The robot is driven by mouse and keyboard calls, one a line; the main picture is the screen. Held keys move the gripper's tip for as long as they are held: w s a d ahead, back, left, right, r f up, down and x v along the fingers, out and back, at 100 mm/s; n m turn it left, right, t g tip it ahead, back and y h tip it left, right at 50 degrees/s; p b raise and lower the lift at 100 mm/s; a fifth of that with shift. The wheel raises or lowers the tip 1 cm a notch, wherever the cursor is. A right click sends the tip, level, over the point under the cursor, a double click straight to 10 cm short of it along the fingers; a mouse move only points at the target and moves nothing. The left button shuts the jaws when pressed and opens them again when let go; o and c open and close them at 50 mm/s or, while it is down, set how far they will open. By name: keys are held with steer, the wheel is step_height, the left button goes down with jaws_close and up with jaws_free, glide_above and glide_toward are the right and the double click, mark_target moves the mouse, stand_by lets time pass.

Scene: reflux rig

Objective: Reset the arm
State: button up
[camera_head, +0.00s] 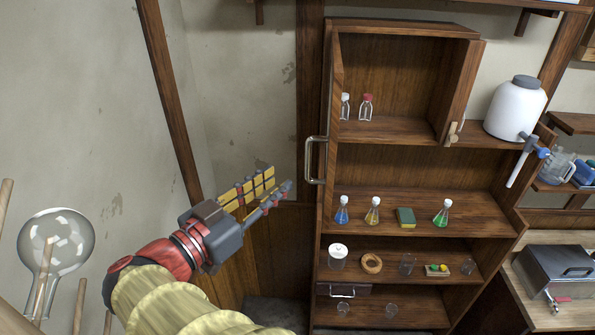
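My gripper (280,178) is in the left half of the head view, at the end of my red and dark grey wrist. It points up and to the right, toward the wooden shelf unit. Its fingers stand apart, and yellow pads show on the far finger. Nothing is seen between them. The gripper is in front of the wall, left of the shelf unit, and appears to touch nothing. My arm, in a pale yellow sleeve, comes in from the bottom edge.
A wooden shelf unit (421,159) holds small flasks, a sponge (405,218) and jars. Its cabinet door with a metal handle (313,160) stands open. A round glass flask (55,243) is at far left among wooden rods. A white dispenser (515,108) stands at right.

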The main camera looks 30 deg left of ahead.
stand_by(0.3)
steer(key=s+a+f+n+g+y, duration=0.35)
steer(key=a+y, duration=0.25)
steer(key=a, duration=0.3)
steer(key=s+a+f+n+g+y, duration=0.35)
steer(key=a+y, duration=0.25)
steer(key=a, duration=0.2)
steer(key=s+d+f+n+g+y+b, duration=0.25)
steer(key=f+g+b, duration=0.2)
steer(key=f, duration=0.35)
steer(key=w+d+f+m+h+b, duration=0.1)
steer(key=d+f+h+b, duration=0.3)
steer(key=d+f+b, duration=0.6)
steer(key=w+d+f+m+h+b, duration=0.1)
steer(key=d+f+m+h+b, duration=0.3)
steer(key=d, duration=2.8)
steer(key=w+d+f+m+h+b, duration=0.1)
steer(key=d+f+m+h+b, duration=0.2)
steer(key=d+f+b, duration=1.3)
steer(key=d+f+g+h, duration=0.1)
steer(key=d+f, duration=0.4)
steer(key=d, duration=0.1)
steer(key=shift+h, duration=0.35)
